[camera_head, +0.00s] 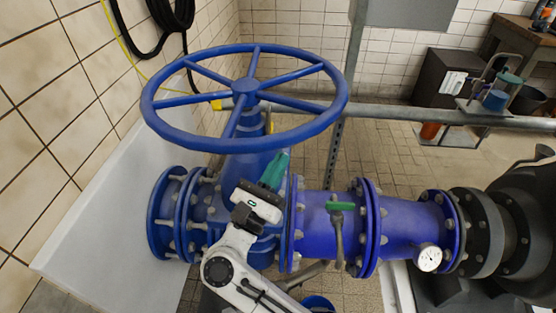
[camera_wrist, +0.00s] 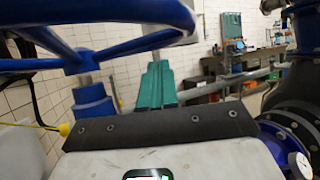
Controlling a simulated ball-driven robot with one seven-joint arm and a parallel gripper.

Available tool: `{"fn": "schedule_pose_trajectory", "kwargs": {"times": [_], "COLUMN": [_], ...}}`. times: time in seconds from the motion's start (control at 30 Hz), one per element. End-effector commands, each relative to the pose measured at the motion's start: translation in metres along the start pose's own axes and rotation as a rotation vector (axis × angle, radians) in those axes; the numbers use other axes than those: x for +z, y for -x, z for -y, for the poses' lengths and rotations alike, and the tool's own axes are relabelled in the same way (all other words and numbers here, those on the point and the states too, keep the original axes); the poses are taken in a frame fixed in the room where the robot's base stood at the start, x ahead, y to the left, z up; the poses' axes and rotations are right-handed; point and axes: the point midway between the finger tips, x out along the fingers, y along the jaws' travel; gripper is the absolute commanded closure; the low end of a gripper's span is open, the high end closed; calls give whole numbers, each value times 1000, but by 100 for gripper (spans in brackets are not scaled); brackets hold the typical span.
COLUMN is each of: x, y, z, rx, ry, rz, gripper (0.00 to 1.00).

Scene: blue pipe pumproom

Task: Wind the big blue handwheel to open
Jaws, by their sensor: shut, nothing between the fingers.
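The big blue handwheel (camera_head: 246,88) lies flat on top of the blue valve in the head view, with several spokes and a central hub. My gripper (camera_head: 277,161) has green fingers that are shut and empty. In the head view it is below the near right part of the rim, beside the valve body, with a gap to the rim. In the wrist view the handwheel's rim and spokes (camera_wrist: 60,58) fill the upper left, and my green gripper fingers (camera_wrist: 157,78) point up near the rim's right end. Whether they touch it there I cannot tell.
A flanged blue pipe (camera_head: 327,230) runs right from the valve, with a small green-handled tap (camera_head: 340,206) and a pressure gauge (camera_head: 428,258). A grey rail (camera_head: 420,114) passes behind. A black hose (camera_head: 165,20) hangs on the tiled wall at left. A workbench stands far right.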

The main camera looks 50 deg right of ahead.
Motion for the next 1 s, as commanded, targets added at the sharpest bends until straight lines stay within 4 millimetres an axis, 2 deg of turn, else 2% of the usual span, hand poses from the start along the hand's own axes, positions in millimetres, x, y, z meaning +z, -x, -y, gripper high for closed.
{"fn": "schedule_pose_trajectory", "kwargs": {"times": [0.03,0.3,0.5,0.7,1.0], "x": [3,3,2,0,0], "y": [-13,-66,-94,-106,-107], "z": [1,1,0,0,0], "rx": [-4,-3,-1,1,1], "ry": [0,1,0,-1,-1], "rz": [0,1,1,0,0], "gripper": [100,100,100,100,100]}}
